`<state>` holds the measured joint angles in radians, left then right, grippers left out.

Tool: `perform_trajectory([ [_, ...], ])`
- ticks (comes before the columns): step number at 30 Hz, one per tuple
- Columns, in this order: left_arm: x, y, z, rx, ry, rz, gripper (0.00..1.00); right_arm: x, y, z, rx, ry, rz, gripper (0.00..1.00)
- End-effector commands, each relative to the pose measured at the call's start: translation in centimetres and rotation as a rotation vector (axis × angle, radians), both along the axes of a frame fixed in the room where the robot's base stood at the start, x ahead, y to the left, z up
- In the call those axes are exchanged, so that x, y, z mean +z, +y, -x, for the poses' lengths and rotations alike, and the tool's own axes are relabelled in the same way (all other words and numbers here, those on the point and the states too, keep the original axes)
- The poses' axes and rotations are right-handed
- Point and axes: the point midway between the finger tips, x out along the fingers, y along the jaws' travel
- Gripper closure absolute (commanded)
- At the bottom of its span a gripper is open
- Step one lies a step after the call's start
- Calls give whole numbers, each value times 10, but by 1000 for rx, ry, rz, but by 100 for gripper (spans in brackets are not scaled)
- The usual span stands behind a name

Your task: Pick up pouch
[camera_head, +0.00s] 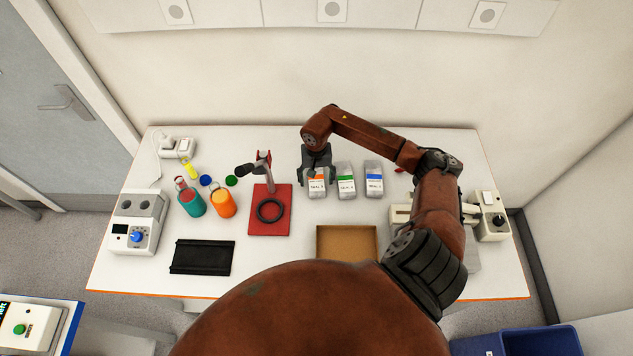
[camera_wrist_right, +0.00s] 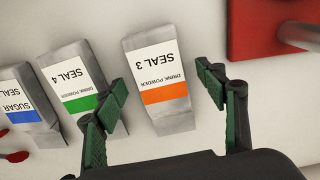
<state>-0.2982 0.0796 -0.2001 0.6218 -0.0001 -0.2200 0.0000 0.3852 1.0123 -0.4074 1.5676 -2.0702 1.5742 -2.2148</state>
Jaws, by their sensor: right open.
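The orange-striped pouch (camera_head: 317,190), marked "DRINK POWDER SEAL 3", also shows in the wrist view (camera_wrist_right: 158,82). The green-striped pouch (camera_head: 346,182), marked "SEAL 4", is beside it, and the blue-striped sugar pouch (camera_head: 374,180) is farthest right. My right gripper (camera_head: 318,175) is open at the orange-striped pouch. In the wrist view its two green fingers (camera_wrist_right: 163,95) are spread on either side of that pouch, with gaps showing. My left gripper is not in view.
A red stand (camera_head: 283,215) with a black ring is left of the pouches. An open cardboard box (camera_head: 318,243) lies in front. Teal (camera_head: 192,203) and orange (camera_head: 223,204) bottles, a black tray (camera_head: 202,257) and a white device (camera_head: 130,238) are farther left.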

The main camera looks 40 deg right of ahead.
Motion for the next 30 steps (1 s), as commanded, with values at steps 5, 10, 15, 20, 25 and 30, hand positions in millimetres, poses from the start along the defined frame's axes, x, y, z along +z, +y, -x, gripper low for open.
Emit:
perform_trajectory([
  [5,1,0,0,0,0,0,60,-5,0,0,0,-1,0,35],
  [10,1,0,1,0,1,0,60,-5,0,0,0,-1,1,38],
  [15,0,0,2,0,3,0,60,-5,0,0,0,-1,1,50],
  [20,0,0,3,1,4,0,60,-5,0,0,0,-1,1,61],
  [25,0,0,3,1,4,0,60,-5,0,0,0,-1,1,73],
  [30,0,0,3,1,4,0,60,-5,0,0,0,-1,0,82],
])
